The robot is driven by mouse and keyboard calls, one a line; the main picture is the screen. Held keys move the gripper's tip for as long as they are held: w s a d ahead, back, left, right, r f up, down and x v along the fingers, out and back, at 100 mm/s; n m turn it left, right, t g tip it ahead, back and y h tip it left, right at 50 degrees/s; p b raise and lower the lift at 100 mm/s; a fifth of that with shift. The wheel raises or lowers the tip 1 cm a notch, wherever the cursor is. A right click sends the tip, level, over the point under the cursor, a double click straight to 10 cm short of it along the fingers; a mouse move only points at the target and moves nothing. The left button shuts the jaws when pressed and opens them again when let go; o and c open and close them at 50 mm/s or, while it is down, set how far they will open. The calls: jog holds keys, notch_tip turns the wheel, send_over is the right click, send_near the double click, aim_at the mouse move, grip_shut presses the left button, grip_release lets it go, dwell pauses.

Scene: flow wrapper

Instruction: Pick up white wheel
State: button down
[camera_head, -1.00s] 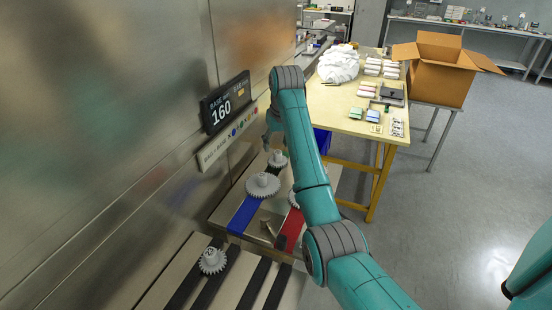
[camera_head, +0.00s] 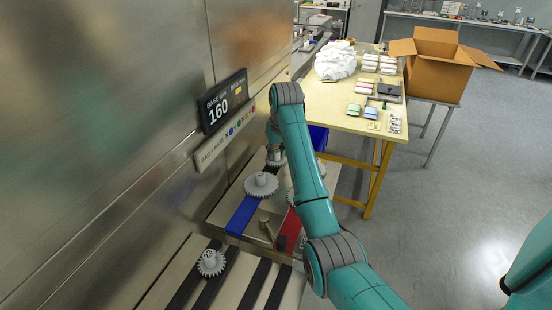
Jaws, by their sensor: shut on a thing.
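Several whitish toothed wheels show in the head view. One wheel (camera_head: 261,184) sits on the blue strip (camera_head: 241,214). Another wheel (camera_head: 211,263) lies on a dark strip in the lower left. A further one (camera_head: 276,161) is at the far end of the steel top, right under my gripper (camera_head: 275,150). My gripper is shut on this far wheel, as far as its small, partly hidden fingers show. A fourth wheel (camera_head: 291,197) by the red strip is mostly hidden behind my arm.
A metal wall with a display panel (camera_head: 225,101) reading 160 borders the left side. A small lever (camera_head: 268,229) stands between the blue and red strips. A yellow table (camera_head: 337,111) with packs and an open cardboard box (camera_head: 436,66) are behind.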

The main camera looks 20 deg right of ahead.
aim_at(276, 151)
jog(key=shift+f, duration=0.1)
notch_tip(276, 151, up, 10)
jog(key=shift+r, duration=0.1)
dwell(0.5)
dwell(0.6)
jog(key=shift+s, duration=0.1)
